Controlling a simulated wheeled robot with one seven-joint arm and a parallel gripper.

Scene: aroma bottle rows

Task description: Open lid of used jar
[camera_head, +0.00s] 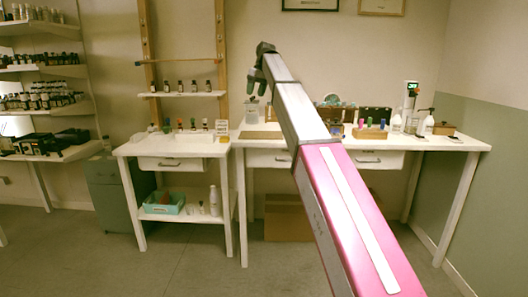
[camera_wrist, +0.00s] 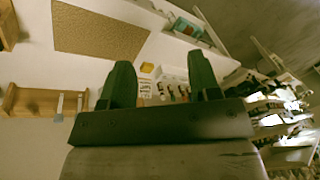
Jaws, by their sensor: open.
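The jar cannot be made out in the wrist view.
A lower white side table (camera_head: 135,149) holds several bottles. A brown mat (camera_wrist: 98,30) lies on the table. My arm hides the table's middle.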

